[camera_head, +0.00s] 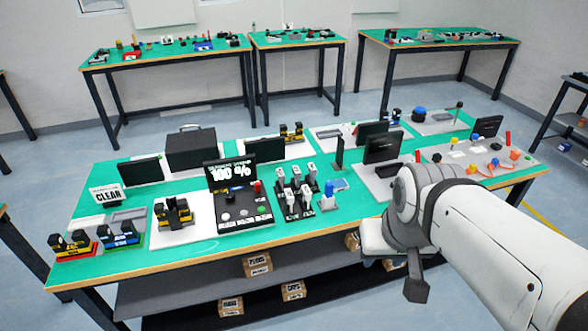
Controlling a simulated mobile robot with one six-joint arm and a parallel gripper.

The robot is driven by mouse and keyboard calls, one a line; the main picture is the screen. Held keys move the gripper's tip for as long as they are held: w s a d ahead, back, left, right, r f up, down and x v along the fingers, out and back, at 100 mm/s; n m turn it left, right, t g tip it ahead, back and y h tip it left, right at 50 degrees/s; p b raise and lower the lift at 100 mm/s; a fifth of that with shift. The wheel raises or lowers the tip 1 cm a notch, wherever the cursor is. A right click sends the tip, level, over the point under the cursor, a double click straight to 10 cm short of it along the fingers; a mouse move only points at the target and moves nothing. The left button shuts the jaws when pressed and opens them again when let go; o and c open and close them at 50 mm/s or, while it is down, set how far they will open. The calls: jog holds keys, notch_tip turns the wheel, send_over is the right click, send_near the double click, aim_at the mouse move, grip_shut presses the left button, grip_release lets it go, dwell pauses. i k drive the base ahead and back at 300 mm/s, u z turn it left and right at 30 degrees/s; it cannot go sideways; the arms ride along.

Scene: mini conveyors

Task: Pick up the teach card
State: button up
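I cannot make out a teach card for certain among the small items on the green bench (110,266). A white sign reading "CLEAN" (108,194) stands upright near the bench's left end. A dark panel with large white lettering (230,171) stands at the back of a black control box (242,205) left of the bench's middle. My white and grey arm reaches in from the lower right and covers the bench's front right part. The fingers of my gripper cannot be made out, and nothing is seen held.
A black case (191,150) and dark screens (382,147) stand on the bench. Black-and-yellow devices (174,214) and a rack of white-topped tools (296,190) are near the front. Cardboard boxes (257,265) lie on the shelf below. More benches (165,54) stand behind, across open floor.

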aim_at(307, 195)
jog(key=z, duration=0.05)
jog(key=i, duration=1)
jog(key=u, duration=0.05)
